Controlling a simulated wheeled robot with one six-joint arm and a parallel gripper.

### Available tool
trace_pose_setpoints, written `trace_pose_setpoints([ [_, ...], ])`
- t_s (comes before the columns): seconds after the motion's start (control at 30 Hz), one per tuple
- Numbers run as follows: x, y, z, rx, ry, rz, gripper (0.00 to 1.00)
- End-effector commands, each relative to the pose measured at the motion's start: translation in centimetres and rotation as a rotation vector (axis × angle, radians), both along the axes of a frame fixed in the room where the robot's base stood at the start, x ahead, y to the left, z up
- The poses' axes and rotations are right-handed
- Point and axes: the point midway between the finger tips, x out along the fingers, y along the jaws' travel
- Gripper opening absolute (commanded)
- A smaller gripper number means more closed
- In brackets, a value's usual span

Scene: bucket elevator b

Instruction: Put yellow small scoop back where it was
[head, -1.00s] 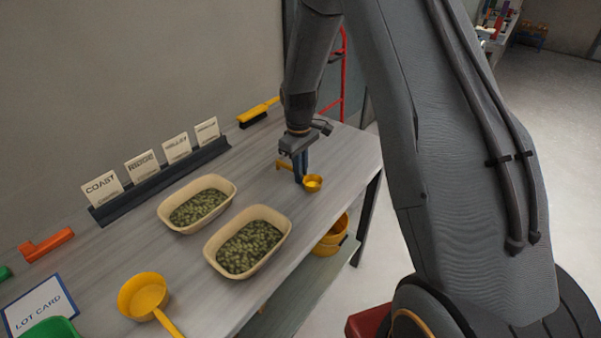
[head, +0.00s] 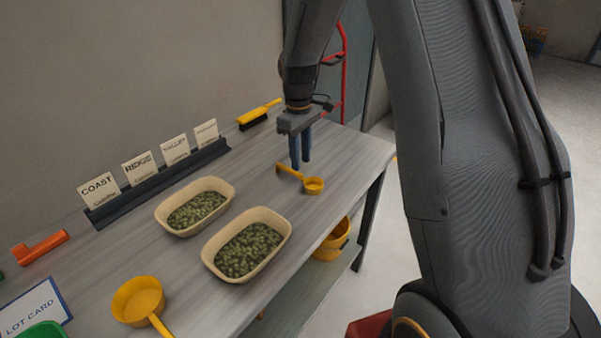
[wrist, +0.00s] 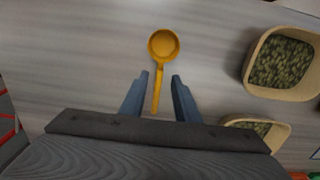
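The small yellow scoop (head: 312,185) lies on the grey table near its right end, its handle pointing to the back left. In the wrist view the scoop (wrist: 163,44) has its cup beyond the fingertips, and its handle runs back between the fingers. My gripper (head: 301,166) is above the handle, with its two blue fingers apart. In the wrist view my gripper (wrist: 159,74) shows a clear gap on both sides of the handle, so it is open and empty. A larger yellow scoop (head: 138,300) lies at the front left.
Two cream trays of green pellets stand left of the small scoop, one nearer (head: 279,251) and one farther (head: 163,213). A dark card rack (head: 160,183) and a yellow brush (head: 259,113) are along the back. A yellow bucket (head: 332,242) is below the tabletop.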

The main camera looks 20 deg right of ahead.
Motion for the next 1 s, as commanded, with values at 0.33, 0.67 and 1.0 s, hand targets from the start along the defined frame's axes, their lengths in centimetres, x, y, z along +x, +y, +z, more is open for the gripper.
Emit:
trace_pose_setpoints([
  [0.33, 0.2, 0.1, 4.9, 0.0, -0.001, 0.0, 0.29],
  [0.67, -8.4, 0.4, 5.3, 0.008, -0.041, -0.221, 0.29],
  [1.0, -22.5, 0.6, 3.4, 0.033, -0.106, -0.575, 0.29],
])
